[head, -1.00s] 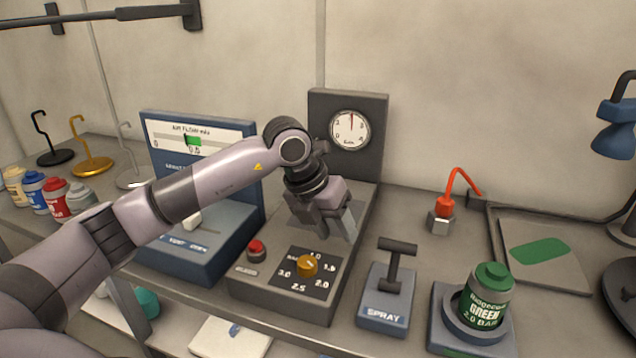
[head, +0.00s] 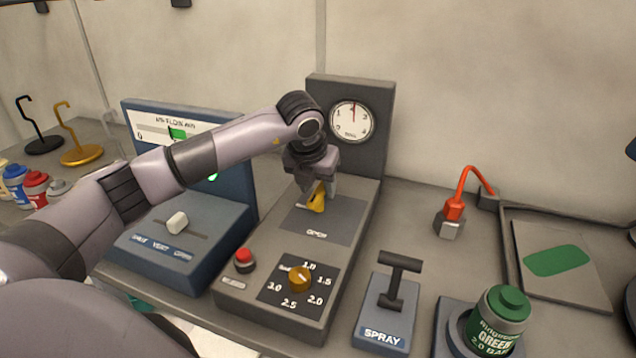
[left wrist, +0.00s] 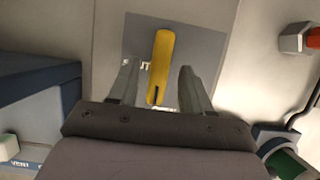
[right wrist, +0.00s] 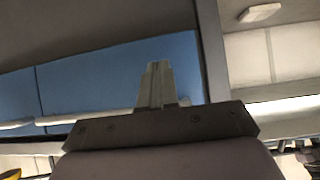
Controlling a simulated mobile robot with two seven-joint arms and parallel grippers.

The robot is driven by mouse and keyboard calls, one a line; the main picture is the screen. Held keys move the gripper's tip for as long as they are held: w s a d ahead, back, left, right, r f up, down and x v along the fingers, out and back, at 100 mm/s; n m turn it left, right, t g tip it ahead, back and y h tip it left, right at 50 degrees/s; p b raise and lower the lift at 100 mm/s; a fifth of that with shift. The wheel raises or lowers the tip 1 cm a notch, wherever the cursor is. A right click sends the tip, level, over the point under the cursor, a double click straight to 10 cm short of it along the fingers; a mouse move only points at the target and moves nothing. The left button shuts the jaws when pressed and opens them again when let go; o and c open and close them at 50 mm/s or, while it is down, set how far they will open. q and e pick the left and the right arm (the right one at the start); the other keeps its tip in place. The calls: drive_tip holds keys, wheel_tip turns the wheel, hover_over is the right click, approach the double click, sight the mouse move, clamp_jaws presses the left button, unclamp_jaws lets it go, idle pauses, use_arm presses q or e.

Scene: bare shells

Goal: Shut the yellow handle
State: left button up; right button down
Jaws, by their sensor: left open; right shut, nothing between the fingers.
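The yellow handle (head: 318,197) is on the dark plate (head: 335,224) on top of the grey gauge unit. The plate carries lettering that looks like "OPEN" at its front edge. In the left wrist view the handle (left wrist: 161,66) runs lengthwise, its near end between my left fingertips. My left gripper (head: 317,193) is open and points down over the handle. A gap shows between the handle and each finger; I cannot tell their depth apart. My right gripper (right wrist: 157,84) is shut and empty in the right wrist view, away from the handle, and is not in the head view.
The gauge (head: 350,122) stands behind the handle. A red button (head: 245,258) and an orange dial (head: 300,279) are in front. The blue air-flow unit (head: 175,230) is left; the spray lever (head: 397,280), green can (head: 497,320) and red hose (head: 470,185) are right.

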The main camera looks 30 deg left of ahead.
use_arm(q)
drive_tip(key=shift+w+f, duration=0.15)
drive_tip(key=shift+f, duration=0.25)
clamp_jaws()
